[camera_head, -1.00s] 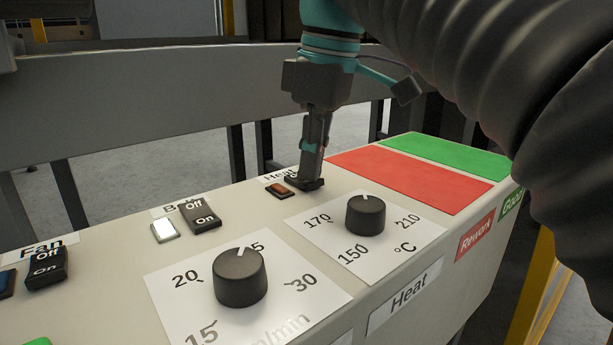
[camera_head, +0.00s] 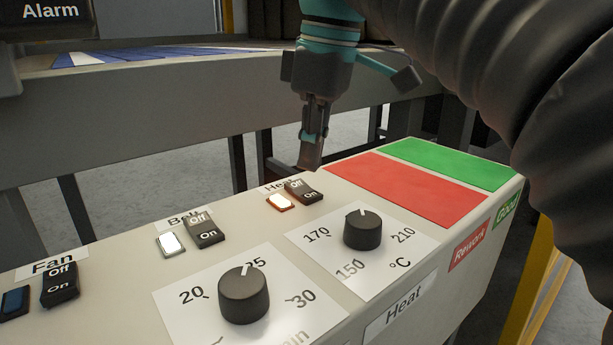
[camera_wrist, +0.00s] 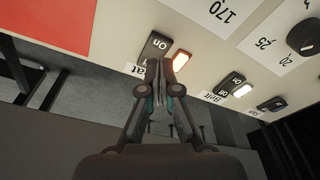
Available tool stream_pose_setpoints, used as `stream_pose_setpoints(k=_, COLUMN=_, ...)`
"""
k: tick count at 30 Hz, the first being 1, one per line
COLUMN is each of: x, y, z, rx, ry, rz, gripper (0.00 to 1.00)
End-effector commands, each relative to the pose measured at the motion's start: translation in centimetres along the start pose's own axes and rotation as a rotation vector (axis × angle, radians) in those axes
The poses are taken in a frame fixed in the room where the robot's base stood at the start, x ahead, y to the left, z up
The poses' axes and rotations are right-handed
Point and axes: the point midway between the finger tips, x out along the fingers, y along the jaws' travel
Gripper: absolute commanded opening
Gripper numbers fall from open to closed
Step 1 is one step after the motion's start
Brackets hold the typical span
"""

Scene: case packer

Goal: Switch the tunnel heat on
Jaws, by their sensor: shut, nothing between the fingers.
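The Heat switch (camera_head: 303,190) is a black rocker marked Off and On, on the pale panel behind the temperature dial. The lamp (camera_head: 280,202) beside it glows bright with an orange rim. In the wrist view the Heat switch (camera_wrist: 156,47) and its lit lamp (camera_wrist: 181,60) lie just beyond the fingertips. My gripper (camera_head: 309,165) is shut and empty, pointing down just behind and above the switch. It also shows in the wrist view (camera_wrist: 160,65). It appears apart from the switch.
The Heat dial (camera_head: 362,230) and the speed dial (camera_head: 241,295) stand up in front. The Belt switch (camera_head: 204,230) with its white lit lamp and the Fan switch (camera_head: 60,282) are to the left. Red (camera_head: 405,190) and green (camera_head: 450,163) areas lie flat at right.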

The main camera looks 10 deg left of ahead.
Motion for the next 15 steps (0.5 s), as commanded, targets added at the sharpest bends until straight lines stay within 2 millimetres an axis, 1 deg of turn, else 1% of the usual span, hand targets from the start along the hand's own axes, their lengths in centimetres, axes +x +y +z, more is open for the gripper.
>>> stream_pose_setpoints(k=1, x=-0.6, y=0.0, z=-0.1, rx=0.000, ry=0.001, rz=0.001, gripper=0.00)
stream_pose_setpoints(k=3, x=-1.0, y=0.0, z=-0.2, rx=0.000, ry=0.001, rz=0.001, gripper=0.00)
stream_pose_setpoints(k=15, x=-3.2, y=0.0, z=-0.5, rx=0.000, ry=0.001, rz=0.001, gripper=0.00)
